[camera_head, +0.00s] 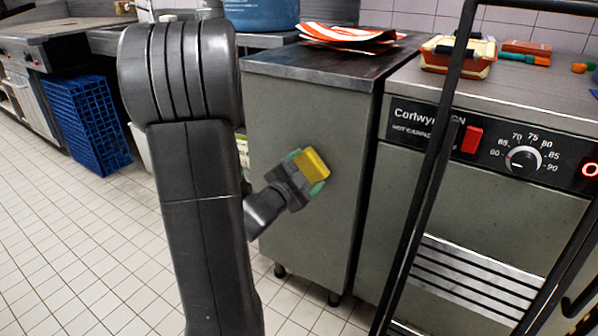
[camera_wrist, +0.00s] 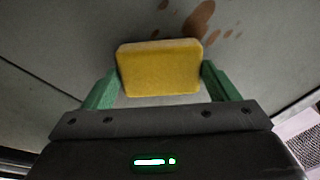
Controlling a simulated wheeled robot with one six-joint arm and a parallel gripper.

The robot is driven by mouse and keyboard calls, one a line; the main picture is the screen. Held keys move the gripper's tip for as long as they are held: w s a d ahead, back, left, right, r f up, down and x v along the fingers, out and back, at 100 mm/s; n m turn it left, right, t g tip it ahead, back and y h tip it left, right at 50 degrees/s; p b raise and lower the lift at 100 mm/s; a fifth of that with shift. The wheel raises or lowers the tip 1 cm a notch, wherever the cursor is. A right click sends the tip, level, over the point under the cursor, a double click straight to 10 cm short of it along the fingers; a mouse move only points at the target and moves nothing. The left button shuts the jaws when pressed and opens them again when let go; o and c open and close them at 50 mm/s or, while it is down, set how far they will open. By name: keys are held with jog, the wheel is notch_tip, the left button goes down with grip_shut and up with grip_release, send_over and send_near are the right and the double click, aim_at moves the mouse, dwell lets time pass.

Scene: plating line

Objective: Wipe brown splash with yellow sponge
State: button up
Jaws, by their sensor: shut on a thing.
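The yellow sponge (camera_head: 312,165) is held between the green fingers of my gripper (camera_head: 306,168), in front of the grey cabinet side (camera_head: 330,225). In the wrist view the sponge (camera_wrist: 160,68) sits between both green fingers of my gripper (camera_wrist: 160,85). The brown splash (camera_wrist: 200,18) shows in the wrist view on the grey panel, just beyond the sponge's upper right corner, with several small drops around it. I cannot tell whether the sponge touches the panel. In the head view I cannot make out the splash.
A machine with a dial (camera_head: 522,160) and a red switch (camera_head: 471,139) stands right of the cabinet. A black frame (camera_head: 440,150) crosses in front of it. Orange-striped cloths (camera_head: 350,36) lie on the cabinet top. A blue crate (camera_head: 88,122) stands at left. Tiled floor (camera_head: 90,240) is open at left.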

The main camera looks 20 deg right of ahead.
jog(key=shift+s+d, duration=0.45)
jog(key=shift+s, duration=0.15)
jog(key=shift+w+a+r+p, duration=0.1)
jog(key=shift+w+a+p, duration=0.05)
jog(key=shift+w+a, duration=1.1)
jog(key=shift+w+a+f+p, duration=0.1)
jog(key=shift+w+a+p, duration=0.1)
jog(key=shift+w+a, duration=1)
jog(key=shift+w+a+r+p, duration=0.15)
jog(key=shift+w+a, duration=0.55)
jog(key=shift+w, duration=1)
jog(key=shift+w+a, duration=1)
jog(key=shift+w, duration=0.25)
jog(key=shift+a+r+p, duration=0.1)
jog(key=shift+p, duration=0.3)
jog(key=shift+s+d+b, duration=0.3)
jog(key=shift+s+d, duration=1.15)
jog(key=shift+s, duration=0.35)
jog(key=shift+s+d+b, duration=0.25)
jog(key=shift+s+d, duration=1.15)
jog(key=shift+s, duration=0.4)
jog(key=shift+s+d+b, duration=0.3)
jog(key=shift+s+d, duration=1.15)
jog(key=shift+s, duration=0.35)
